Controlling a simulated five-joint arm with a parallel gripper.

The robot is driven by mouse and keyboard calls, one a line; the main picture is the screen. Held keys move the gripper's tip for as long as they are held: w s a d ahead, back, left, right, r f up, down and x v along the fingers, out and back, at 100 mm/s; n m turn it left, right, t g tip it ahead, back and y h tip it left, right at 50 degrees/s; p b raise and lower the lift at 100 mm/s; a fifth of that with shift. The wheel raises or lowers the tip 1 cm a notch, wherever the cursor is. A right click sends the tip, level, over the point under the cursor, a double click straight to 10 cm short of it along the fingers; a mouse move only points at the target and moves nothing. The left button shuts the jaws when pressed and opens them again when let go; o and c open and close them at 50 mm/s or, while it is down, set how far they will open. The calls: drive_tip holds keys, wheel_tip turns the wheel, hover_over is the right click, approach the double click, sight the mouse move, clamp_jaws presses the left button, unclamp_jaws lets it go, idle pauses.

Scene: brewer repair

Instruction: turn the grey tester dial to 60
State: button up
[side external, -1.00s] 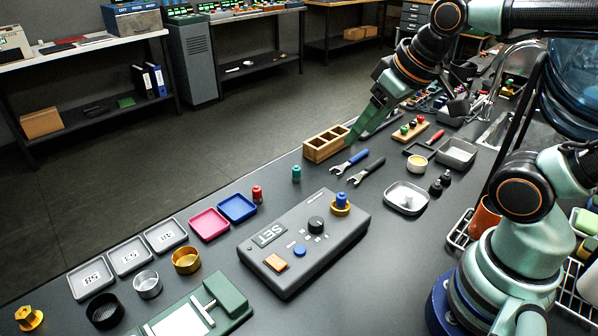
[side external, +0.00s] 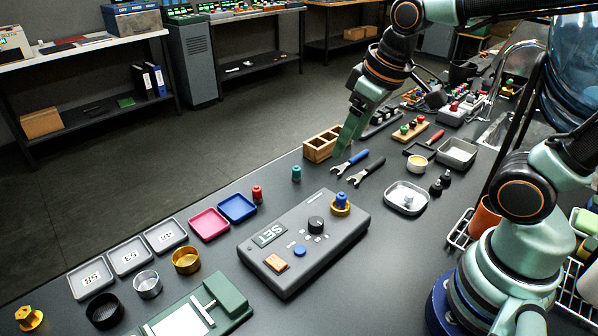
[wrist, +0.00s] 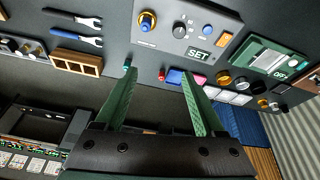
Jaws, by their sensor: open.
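The grey tester (side external: 290,262) lies on the bench in the middle of the side view, with a "SET" display. Its black dial (side external: 316,224) stands on the top face; the setting it points to is too small to read. My gripper (side external: 342,152) is high, beyond the tester, over the wooden box. In the wrist view my gripper (wrist: 158,74) is open and empty, its green fingers apart, with the dial beyond the fingertips.
A blue knob on a brass collar (side external: 340,203) stands beside the dial. An orange switch (side external: 276,263) and blue button (side external: 299,250) share the panel. A wooden box (side external: 318,148), two wrenches (side external: 362,167) and a metal dish (side external: 395,193) lie behind. Coloured trays (side external: 209,224) are left.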

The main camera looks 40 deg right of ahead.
sight(316, 222)
drive_tip(key=w+a+f+n+g, duration=0.1)
drive_tip(key=f, duration=0.5)
drive_tip(key=w+a+f+n+g, duration=0.1)
drive_tip(key=a+f+n, duration=0.1)
drive_tip(key=f, duration=0.4)
drive_tip(key=w+a+f+n+g, duration=0.1)
drive_tip(key=f, duration=0.5)
drive_tip(key=shift+w+a+f+n+g, duration=0.1)
drive_tip(key=shift+a+f+n+g, duration=0.05)
drive_tip(key=shift+f+n+g, duration=0.25)
clamp_jaws()
